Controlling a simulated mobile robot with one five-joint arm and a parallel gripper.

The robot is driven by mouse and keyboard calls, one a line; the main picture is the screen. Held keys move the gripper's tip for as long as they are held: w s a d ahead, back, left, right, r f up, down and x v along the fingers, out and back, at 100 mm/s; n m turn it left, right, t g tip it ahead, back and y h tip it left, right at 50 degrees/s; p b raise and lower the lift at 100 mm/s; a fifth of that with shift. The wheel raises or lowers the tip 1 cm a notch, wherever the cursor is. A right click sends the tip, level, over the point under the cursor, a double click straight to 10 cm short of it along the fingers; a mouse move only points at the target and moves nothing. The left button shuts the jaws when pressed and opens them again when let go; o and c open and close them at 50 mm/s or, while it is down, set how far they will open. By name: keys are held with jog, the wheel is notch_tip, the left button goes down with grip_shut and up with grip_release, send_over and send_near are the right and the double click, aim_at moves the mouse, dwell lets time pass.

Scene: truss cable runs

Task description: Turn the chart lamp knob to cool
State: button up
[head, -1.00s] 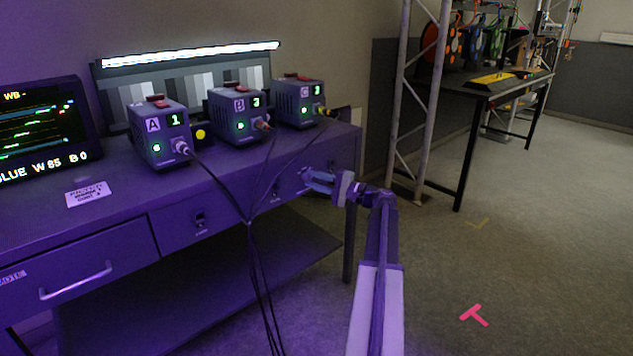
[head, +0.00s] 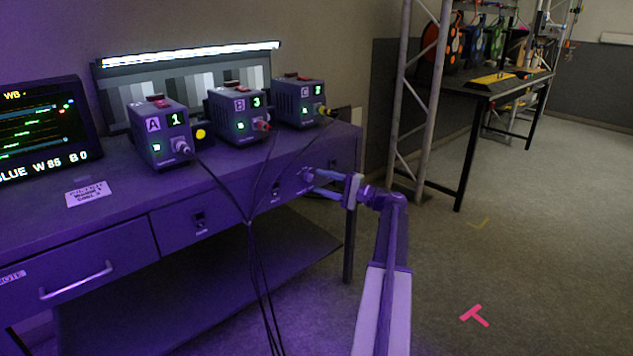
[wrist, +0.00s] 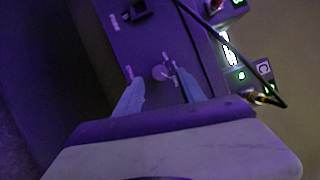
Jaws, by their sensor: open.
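A small round knob (wrist: 160,72) with short pale labels around it is on the front panel of the purple-lit desk (head: 335,150). In the wrist view it lies between and just beyond the two pale fingers of my gripper (wrist: 161,90). The fingers are apart with nothing held. In the head view my gripper (head: 316,180) is at the right end of the desk front, with its tips close to the panel and the knob mostly hidden behind them. I cannot tell whether the fingers touch the knob. The labels and the knob's setting are too small to read.
Boxes A (head: 157,140), B (head: 236,117) and C (head: 299,105) stand on the desk, with cables hanging down the front. A lit grey-scale chart (head: 200,85) is behind them. A monitor (head: 40,130) is at left.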

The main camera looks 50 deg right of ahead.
jog(key=v, duration=1.4)
jog(key=shift+s+b, duration=0.15)
jog(key=shift+b, duration=0.25)
jog(key=shift+f, duration=0.1)
jog(key=w+a+f+n+g+y+p, duration=0.1)
jog(key=w+a+f+n+g, duration=0.3)
jog(key=a, duration=0.8)
jog(key=w+a+f+n+g+p, duration=0.1)
jog(key=w+a+f+g, duration=0.5)
jog(key=a, duration=0.6)
jog(key=w+a+f+n+g+y+p, duration=0.15)
jog(key=w+a+f+n, duration=0.35)
jog(key=a, duration=0.8)
jog(key=s+a+f+n+g+h+p, duration=0.1)
jog(key=s+a+f+n+g+h, duration=0.15)
jog(key=a, duration=0.55)
jog(key=s+a+f+n+g+h+p, duration=0.1)
jog(key=s+a+n+g+h, duration=0.15)
jog(key=a, duration=0.55)
jog(key=s+a+f+n+g+h, duration=0.1)
jog(key=a+h, duration=0.2)
jog(key=a, duration=0.4)
notch_tip(320, 180, up, 38)
jog(key=p, duration=3.8)
jog(key=shift+f, duration=0.15)
